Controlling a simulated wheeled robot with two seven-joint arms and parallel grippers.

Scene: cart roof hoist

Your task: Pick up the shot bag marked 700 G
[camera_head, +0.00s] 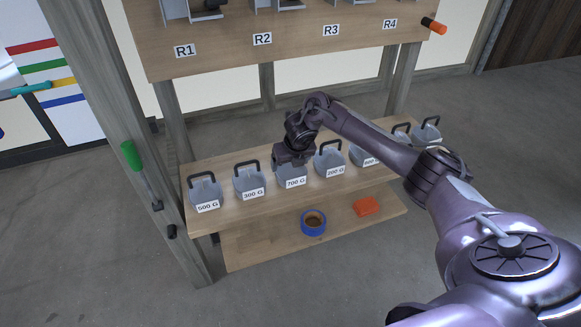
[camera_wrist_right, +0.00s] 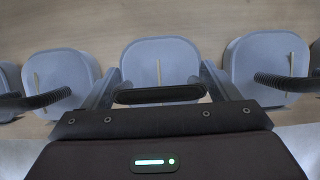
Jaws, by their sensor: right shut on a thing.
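The shot bag marked 700 G (camera_head: 293,180) is grey and stands on the wooden shelf in the middle of the head view, between the bags marked 300 G and 200 G. My right gripper (camera_head: 292,158) is right above it and is shut on its handle. In the right wrist view the bag's grey body (camera_wrist_right: 160,60) lies under the dark handle (camera_wrist_right: 160,94), which runs between my two fingers. Whether the bag's base touches the shelf is hard to tell. My left gripper is not in view.
On the shelf (camera_head: 228,217) stand bags marked 500 G (camera_head: 206,194), 300 G (camera_head: 249,182) and 200 G (camera_head: 331,160), with others to the right. A lower board holds a blue tape roll (camera_head: 313,223) and an orange item (camera_head: 366,206). A board marked R1 to R4 (camera_head: 215,55) hangs above.

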